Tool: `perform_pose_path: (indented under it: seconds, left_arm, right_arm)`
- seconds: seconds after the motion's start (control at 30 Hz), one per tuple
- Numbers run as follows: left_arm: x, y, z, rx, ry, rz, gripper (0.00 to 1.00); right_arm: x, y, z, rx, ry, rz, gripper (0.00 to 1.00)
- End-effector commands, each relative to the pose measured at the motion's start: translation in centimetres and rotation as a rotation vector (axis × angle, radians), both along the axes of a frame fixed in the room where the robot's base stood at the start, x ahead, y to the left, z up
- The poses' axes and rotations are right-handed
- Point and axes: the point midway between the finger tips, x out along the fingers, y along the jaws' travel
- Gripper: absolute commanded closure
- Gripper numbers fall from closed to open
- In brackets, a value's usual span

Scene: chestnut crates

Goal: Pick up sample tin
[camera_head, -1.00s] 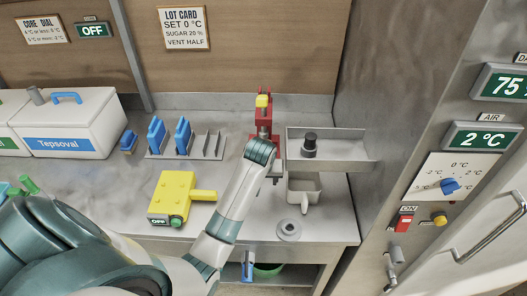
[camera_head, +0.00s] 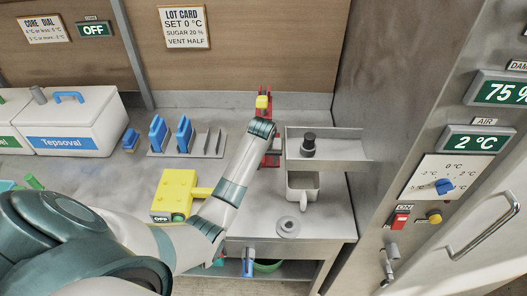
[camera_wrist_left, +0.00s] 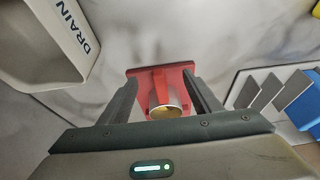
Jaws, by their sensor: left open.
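In the left wrist view a small round tin-like thing (camera_wrist_left: 166,109) with a shiny, brassy end sits against a red stand (camera_wrist_left: 178,76); I take it for the sample tin. My left gripper (camera_wrist_left: 161,84) is open, one dark finger on each side of the red stand and the tin. I cannot tell whether the fingers touch it. My right gripper is not in view.
A white pitcher (camera_head: 302,186) marked DRAIN stands right of the stand, below a metal shelf (camera_head: 348,150) carrying a black-topped jar (camera_head: 308,144). A rack (camera_head: 205,152) with blue-handled plates and a yellow device (camera_head: 175,190) lie left. A metal ring (camera_head: 288,226) lies near the front edge.

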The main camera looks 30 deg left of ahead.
Motion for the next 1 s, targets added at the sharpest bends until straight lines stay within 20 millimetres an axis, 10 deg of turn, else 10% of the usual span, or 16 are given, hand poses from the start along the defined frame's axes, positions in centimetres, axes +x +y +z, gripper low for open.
perform_pose_path:
  seconds: [1.0]
  left_arm:
    - [4.6, 2.9, -1.1, 0.0, 0.0, 0.001, 0.42]
  right_arm:
    - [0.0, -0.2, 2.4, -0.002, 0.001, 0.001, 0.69]
